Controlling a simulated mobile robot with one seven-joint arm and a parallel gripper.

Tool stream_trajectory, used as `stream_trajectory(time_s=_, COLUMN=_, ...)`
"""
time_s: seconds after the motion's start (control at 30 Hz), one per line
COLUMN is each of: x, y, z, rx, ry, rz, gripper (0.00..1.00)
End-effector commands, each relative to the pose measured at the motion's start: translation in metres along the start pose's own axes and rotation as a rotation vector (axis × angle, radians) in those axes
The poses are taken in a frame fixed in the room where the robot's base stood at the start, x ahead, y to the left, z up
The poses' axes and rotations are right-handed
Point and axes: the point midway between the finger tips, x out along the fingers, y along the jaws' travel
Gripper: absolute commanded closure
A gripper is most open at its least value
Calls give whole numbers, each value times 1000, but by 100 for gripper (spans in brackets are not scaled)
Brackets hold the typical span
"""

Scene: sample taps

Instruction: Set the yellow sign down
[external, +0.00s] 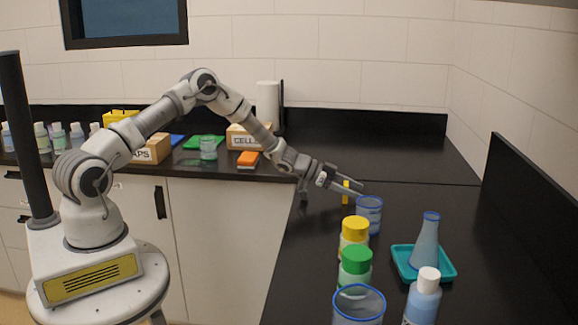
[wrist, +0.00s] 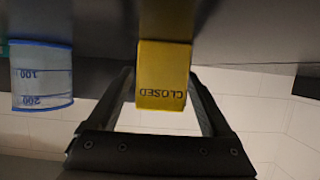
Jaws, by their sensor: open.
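The yellow sign (external: 346,191) stands on the black counter at the right, near the beaker. In the wrist view, which is upside down, the sign (wrist: 162,75) reads CLOSED and its far end meets the dark counter. My gripper (external: 359,190) is open, with its fingers on either side of the sign. In the wrist view my gripper's fingers (wrist: 160,78) flank the sign, with a narrow gap visible at the right; contact at the left is hard to tell.
A blue-rimmed beaker (external: 369,216) stands close beside the gripper, also in the wrist view (wrist: 41,76). Nearer stand yellow-capped (external: 354,232) and green-capped (external: 355,268) bottles, another beaker (external: 358,305), a white-capped bottle (external: 423,298) and a flask (external: 426,243) on a teal tray (external: 448,272).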

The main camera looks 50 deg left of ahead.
Motion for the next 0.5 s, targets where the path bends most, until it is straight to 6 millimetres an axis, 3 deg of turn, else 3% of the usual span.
stream_trajectory(time_s=0.27, x=-6, y=0, z=-15, rx=1, ry=1, rz=0, gripper=16)
stream_trajectory(time_s=0.5, x=-52, y=-2, z=-12, rx=1, ry=-1, rz=-3, gripper=16)
